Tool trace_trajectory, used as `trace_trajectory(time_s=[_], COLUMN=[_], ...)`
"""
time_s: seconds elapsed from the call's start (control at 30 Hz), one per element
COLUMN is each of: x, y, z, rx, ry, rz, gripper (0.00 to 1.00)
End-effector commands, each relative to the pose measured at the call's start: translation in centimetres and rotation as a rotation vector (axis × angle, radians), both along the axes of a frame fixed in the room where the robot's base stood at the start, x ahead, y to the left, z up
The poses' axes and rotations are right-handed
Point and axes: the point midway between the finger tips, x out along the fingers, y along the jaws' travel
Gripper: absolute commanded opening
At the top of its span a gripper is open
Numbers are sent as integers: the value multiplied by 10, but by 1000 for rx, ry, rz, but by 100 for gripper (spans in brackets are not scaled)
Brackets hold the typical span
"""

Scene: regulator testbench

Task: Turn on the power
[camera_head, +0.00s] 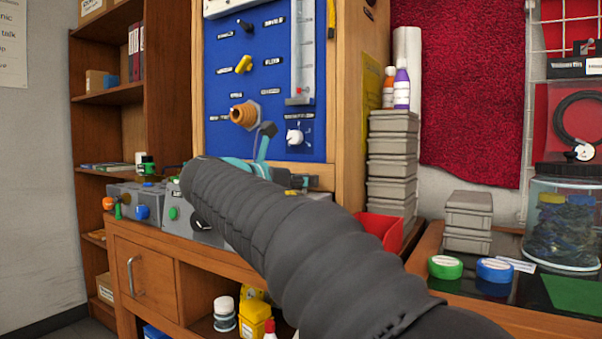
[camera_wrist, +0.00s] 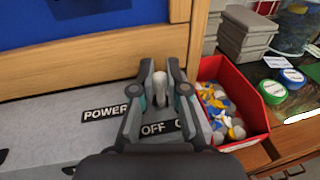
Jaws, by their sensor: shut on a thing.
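The power switch lever (camera_wrist: 160,88) is a pale grey stub on the grey console (camera_wrist: 45,140) in the wrist view. A black "POWER" label (camera_wrist: 103,112) lies to its left and an "OFF" label (camera_wrist: 153,128) in front of it. Another label to the right is mostly hidden by my finger, with only its first letter showing. My gripper (camera_wrist: 161,74) has one finger on each side of the lever and is shut on it. In the head view my dark sleeved arm hides most of my gripper and the switch.
A red bin (camera_wrist: 232,98) of small parts stands right beside my gripper, with green and blue tape rolls beyond. A wooden edge and blue panel (camera_head: 270,70) rise behind the console. Grey boxes (camera_head: 393,165) are stacked to the right. Colored knobs (camera_head: 142,212) stand on the console's left.

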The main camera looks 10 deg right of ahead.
Motion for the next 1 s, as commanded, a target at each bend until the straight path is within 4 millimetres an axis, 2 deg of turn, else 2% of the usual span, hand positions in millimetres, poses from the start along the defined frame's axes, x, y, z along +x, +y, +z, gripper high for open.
trace_trajectory(time_s=[0.5,1.0], x=[-8,-9], y=[-8,-9], z=[-2,-3], rx=[246,299], ry=[-246,-299], rz=[-2,0], gripper=[0,0])
